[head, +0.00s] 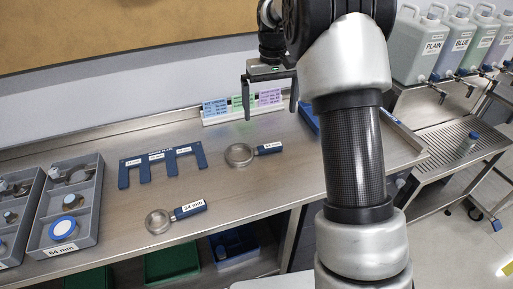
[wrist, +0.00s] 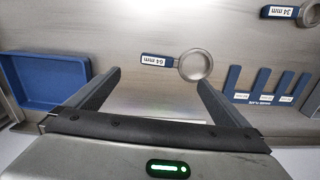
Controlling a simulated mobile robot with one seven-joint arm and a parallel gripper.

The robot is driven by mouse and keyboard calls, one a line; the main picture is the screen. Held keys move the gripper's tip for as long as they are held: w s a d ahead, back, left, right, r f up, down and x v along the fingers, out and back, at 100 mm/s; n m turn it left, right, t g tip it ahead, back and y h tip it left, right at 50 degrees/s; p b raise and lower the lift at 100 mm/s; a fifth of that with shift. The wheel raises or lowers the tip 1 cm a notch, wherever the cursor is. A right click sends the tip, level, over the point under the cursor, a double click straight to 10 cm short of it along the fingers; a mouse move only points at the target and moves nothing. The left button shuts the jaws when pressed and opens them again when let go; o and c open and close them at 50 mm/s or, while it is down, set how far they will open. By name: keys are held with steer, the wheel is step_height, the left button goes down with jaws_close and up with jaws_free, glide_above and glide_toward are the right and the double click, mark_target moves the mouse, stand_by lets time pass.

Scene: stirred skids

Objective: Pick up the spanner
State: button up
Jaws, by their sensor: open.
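Two ring-headed spanners with blue handles lie flat on the steel bench. The spanner labelled 64 mm (head: 267,149) is farther back; in the wrist view its handle (wrist: 158,61) points left and its ring lies right. The spanner labelled 34 mm (head: 190,209) lies near the bench's front edge and shows at the top right of the wrist view (wrist: 286,13). My gripper (head: 270,110) is open and empty above the back of the bench. In the wrist view the 64 mm spanner lies beyond my open fingertips (wrist: 159,80), apart from them.
A blue slotted gauge plate (head: 160,158) lies left of the 64 mm spanner. Grey compartment trays (head: 92,232) with parts stand at the left. A blue tray (wrist: 45,103) lies at left in the wrist view. Colour-labelled cards (head: 243,104) stand at the back; jugs (head: 422,46) stand at right.

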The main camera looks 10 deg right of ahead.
glide_above(267, 146)
steer(key=f, duration=0.9)
steer(key=shift+s+d+f+b, duration=0.1)
steer(key=shift+s+d+b, duration=0.15)
steer(key=shift+b, duration=0.15)
steer(key=shift+w+a+f, duration=0.15)
steer(key=shift+f, duration=1.2)
steer(key=shift+w+a+f, duration=0.1)
steer(key=shift+a+f, duration=0.05)
steer(key=shift+f, duration=1.2)
steer(key=shift+c, duration=0.3)
steer(key=c, duration=0.9)
step_height(267, 146, up, 10)
steer(key=shift+r, duration=0.1)
steer(key=shift+c, duration=0.2)
